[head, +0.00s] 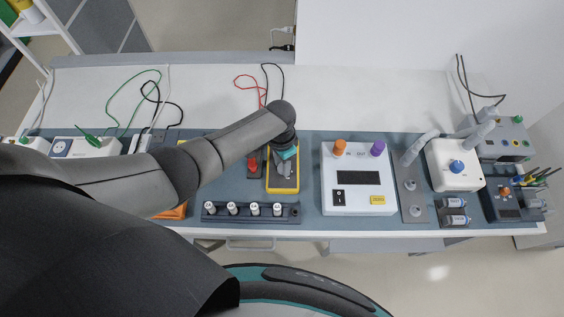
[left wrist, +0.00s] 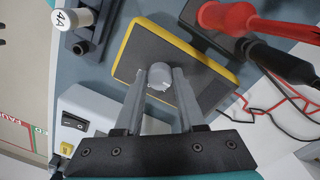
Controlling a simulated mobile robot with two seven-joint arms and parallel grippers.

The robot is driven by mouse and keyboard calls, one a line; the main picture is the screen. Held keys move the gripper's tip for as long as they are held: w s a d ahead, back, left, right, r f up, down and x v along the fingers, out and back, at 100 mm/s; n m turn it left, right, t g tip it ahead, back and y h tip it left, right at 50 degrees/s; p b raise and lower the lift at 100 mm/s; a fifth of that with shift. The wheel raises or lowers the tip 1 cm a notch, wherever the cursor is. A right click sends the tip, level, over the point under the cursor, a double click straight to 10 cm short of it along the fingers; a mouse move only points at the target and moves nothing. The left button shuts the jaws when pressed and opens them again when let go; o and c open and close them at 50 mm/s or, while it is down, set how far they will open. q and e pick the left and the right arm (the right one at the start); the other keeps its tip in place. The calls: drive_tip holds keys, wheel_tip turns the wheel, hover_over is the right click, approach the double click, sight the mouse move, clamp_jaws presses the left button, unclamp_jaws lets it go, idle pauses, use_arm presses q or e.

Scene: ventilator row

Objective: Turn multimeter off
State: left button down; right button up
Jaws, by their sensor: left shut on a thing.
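The multimeter (head: 284,186) is a dark-faced unit with a yellow rim, lying on the blue-grey mat in the middle of the bench. In the left wrist view the multimeter (left wrist: 205,68) shows its grey rotary dial (left wrist: 160,76) near its middle. My left gripper (left wrist: 162,78) is shut on the dial, one finger on each side of it. In the head view my left gripper (head: 285,168) is over the multimeter and hides most of its face. The dial's setting cannot be read. My right gripper is not in view.
Red and black probes (left wrist: 225,18) stand beside the multimeter. A row of white-capped cells (head: 255,209) lies in front of it. A white box with orange and purple knobs (head: 358,178) stands to its right, and more devices (head: 455,165) stand further right.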

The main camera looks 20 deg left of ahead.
sight(281, 165)
use_arm(q)
drive_tip(key=c, duration=0.5)
unclamp_jaws()
wheel_tip(281, 165, up, 15)
drive_tip(key=p, duration=0.4)
drive_tip(key=shift+w+a+r, duration=0.15)
drive_tip(key=shift+w+a, duration=0.1)
